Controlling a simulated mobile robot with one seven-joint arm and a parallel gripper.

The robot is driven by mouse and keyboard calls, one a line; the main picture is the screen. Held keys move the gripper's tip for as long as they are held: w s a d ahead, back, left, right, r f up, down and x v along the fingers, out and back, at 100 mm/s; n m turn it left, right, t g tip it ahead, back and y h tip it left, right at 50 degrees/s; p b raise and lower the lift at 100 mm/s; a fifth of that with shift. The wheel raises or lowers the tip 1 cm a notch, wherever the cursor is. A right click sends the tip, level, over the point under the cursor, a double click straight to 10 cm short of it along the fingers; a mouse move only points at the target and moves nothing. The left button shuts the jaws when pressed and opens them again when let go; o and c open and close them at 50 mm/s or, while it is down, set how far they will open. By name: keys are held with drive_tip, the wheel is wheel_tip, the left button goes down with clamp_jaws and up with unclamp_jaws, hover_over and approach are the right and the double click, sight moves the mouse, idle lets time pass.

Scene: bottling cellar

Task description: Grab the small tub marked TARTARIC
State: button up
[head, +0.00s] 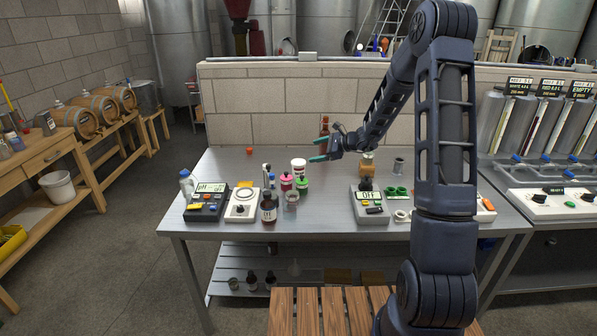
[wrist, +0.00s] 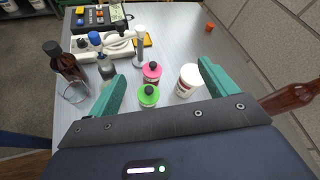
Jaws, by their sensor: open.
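A small white tub (head: 299,166) with a dark red band stands upright on the steel table in the head view; its lettering is too small to read. It also shows in the wrist view (wrist: 188,80), right of centre and nearer the right finger, with reddish print. My gripper (head: 318,150) is open and empty, above and to the right of the tub in the head view. In the wrist view its green fingers (wrist: 160,70) are spread wide, and neither visibly holds the tub.
A pink-capped bottle (wrist: 152,72) and a green-capped bottle (wrist: 148,96) stand just left of the tub. A brown bottle (wrist: 290,97) is at right. A dark bottle (head: 268,208), scale (head: 242,207) and pH meter (head: 205,205) stand left. A low block wall (head: 270,125) backs the table.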

sight(298, 165)
drive_tip(key=w+f+m+t, duration=0.3)
drive_tip(key=w+f+m, duration=0.45)
drive_tip(key=f, duration=0.45)
drive_tip(key=shift+n, duration=0.35)
drive_tip(key=shift+w+d+x, duration=0.1)
drive_tip(key=shift+w+x, duration=0.05)
drive_tip(key=shift+x, duration=1.6)
drive_tip(key=shift+w+d+x, duration=0.1)
drive_tip(key=shift+w+x, duration=0.05)
drive_tip(key=shift+x, duration=1.65)
drive_tip(key=shift+w+d+x, duration=0.15)
drive_tip(key=shift+x, duration=1.6)
drive_tip(key=shift+f, duration=0.15)
drive_tip(key=c, duration=1.3)
